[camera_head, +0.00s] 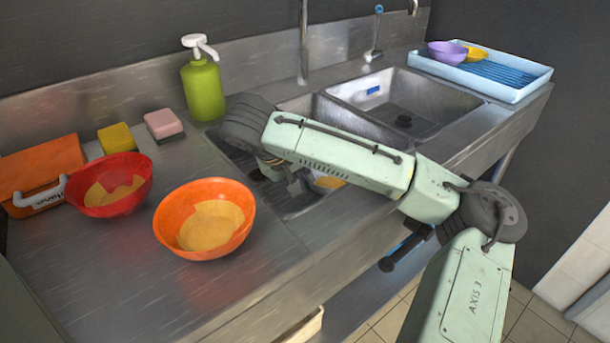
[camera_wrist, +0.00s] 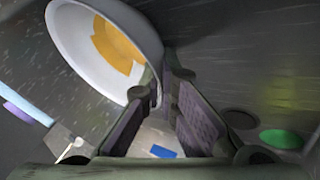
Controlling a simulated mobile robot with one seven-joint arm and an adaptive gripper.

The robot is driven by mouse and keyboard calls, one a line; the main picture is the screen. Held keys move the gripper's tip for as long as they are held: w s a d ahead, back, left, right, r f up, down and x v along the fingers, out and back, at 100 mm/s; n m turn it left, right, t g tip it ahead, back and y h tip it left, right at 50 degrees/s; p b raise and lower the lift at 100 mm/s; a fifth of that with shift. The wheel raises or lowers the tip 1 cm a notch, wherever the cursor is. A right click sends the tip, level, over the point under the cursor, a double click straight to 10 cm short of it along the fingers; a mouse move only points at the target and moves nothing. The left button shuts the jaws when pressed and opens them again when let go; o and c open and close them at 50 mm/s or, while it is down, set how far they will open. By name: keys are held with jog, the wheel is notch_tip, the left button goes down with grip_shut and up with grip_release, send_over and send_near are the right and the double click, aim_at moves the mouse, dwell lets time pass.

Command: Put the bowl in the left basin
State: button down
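The bowl (camera_wrist: 75,45) is white with an orange-yellow patch inside. In the wrist view it fills the upper left, with its rim between my fingertips. My gripper (camera_wrist: 160,80) appears shut on that rim. In the head view my gripper (camera_head: 295,186) points down at the left basin (camera_head: 300,205), and part of the bowl (camera_head: 328,182) shows beside it, within the basin's outline. My arm hides much of the bowl and basin. I cannot tell whether the bowl touches the basin floor.
A red bowl (camera_head: 92,206) and an orange bowl (camera_head: 236,243) stand on the left counter near two sponges (camera_head: 117,138) and an orange box (camera_head: 40,165). A green soap bottle (camera_head: 204,92) stands behind. The right basin (camera_head: 420,88) looks empty except its drain. A blue tray (camera_head: 520,92) holds two small bowls.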

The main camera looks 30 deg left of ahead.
jog(key=shift+f, duration=0.1)
jog(key=c, duration=2.3)
grip_release()
jog(key=shift+f, duration=0.1)
jog(key=o, duration=0.5)
jog(key=shift+s+r, duration=0.1)
jog(key=shift+r, duration=0.4)
jog(key=v, duration=1.1)
jog(key=shift+s+r, duration=0.15)
jog(key=shift+s, duration=0.05)
